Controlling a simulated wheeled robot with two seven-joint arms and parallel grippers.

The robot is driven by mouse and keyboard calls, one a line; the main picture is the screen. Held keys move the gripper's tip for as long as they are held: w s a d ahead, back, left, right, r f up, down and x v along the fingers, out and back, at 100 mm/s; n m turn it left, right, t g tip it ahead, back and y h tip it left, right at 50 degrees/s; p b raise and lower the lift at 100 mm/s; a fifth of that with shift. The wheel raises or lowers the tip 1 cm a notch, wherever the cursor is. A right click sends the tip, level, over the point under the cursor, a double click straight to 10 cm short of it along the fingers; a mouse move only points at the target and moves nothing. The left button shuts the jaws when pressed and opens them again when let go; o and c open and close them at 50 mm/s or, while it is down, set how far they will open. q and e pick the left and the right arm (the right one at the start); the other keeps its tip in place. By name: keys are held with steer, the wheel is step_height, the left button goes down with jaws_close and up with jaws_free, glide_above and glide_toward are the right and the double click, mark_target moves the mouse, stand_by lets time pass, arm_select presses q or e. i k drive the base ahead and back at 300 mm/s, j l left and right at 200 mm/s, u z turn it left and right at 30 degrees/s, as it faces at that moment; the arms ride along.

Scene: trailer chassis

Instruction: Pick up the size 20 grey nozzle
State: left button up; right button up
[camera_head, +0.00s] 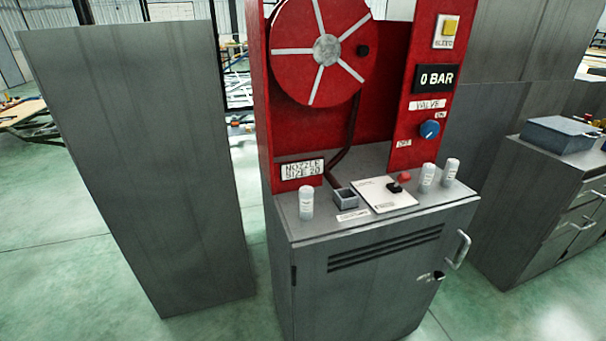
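Three light grey cylinders with small labels stand upright on the top of the grey cabinet (370,262). One cylinder (306,203) is at the left front corner, and two others, a nearer one (427,178) and a farther one (451,172), stand close together at the right. Their labels are too small to read, so I cannot tell which is the size 20 nozzle. A sign (302,169) on the red panel reads "NOZZLE SIZE 20". Neither of my grippers is in view.
A red hose reel (322,45) and a "0 BAR" display (436,78) rise behind. Grey cabinets flank both sides; green floor lies between.

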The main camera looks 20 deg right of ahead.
mark_target(428, 169)
steer(key=i+l+z, duration=0.1)
steer(key=l, duration=0.25)
steer(key=i+l+z, duration=0.1)
steer(key=l, duration=0.25)
steer(key=i+l+z, duration=0.1)
steer(key=l, duration=0.25)
steer(key=i+l+z, duration=0.1)
steer(key=l, duration=0.25)
steer(key=i+l+z, duration=0.1)
steer(key=i+l, duration=0.15)
